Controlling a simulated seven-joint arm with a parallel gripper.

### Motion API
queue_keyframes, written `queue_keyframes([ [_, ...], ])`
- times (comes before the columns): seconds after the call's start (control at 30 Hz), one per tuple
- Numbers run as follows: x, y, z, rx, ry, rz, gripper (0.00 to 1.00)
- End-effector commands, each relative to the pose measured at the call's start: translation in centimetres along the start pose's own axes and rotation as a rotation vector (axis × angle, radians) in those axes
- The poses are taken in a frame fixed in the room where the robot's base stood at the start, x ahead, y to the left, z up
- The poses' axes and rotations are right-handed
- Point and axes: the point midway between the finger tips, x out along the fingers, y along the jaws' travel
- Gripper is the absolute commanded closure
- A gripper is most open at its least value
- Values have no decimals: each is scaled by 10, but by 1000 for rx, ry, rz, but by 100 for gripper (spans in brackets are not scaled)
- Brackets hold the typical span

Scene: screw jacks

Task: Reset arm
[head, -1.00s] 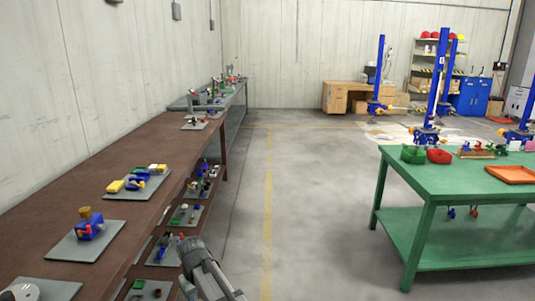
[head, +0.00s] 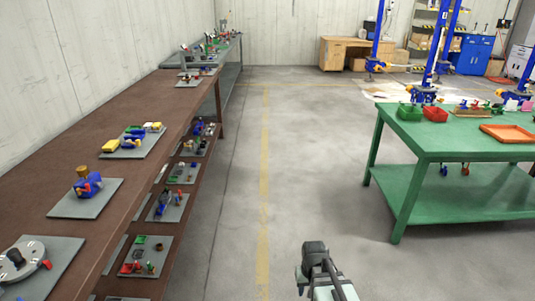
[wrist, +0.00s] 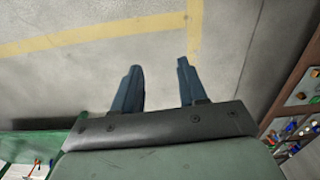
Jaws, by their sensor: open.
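My gripper (wrist: 157,66) shows in the wrist view with its two dark blue fingers apart and nothing between them. Bare concrete floor with a yellow line lies beyond the fingertips. In the head view part of my arm (head: 322,272) rises at the bottom, right of centre, over the open floor between the brown bench and the green table. The fingers cannot be made out in the head view.
A brown bench (head: 128,112) with parts on grey plates runs along the left, with a loaded lower shelf. The aisle floor (head: 310,150) is clear.

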Motion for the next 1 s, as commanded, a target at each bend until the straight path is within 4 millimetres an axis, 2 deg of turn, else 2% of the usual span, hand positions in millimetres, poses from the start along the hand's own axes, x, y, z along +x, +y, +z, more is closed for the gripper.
queue_keyframes([
  [0.03, 3, 10, 9, 21, -2, 0, 58],
  [0.17, 10, 30, 25, 67, -1, 0, 58],
  [0.37, 38, 27, 45, 63, -60, -1, 58],
  [0.57, 70, 25, 76, 63, -131, -3, 58],
  [1.0, 152, 19, 184, 64, -352, -10, 58],
])
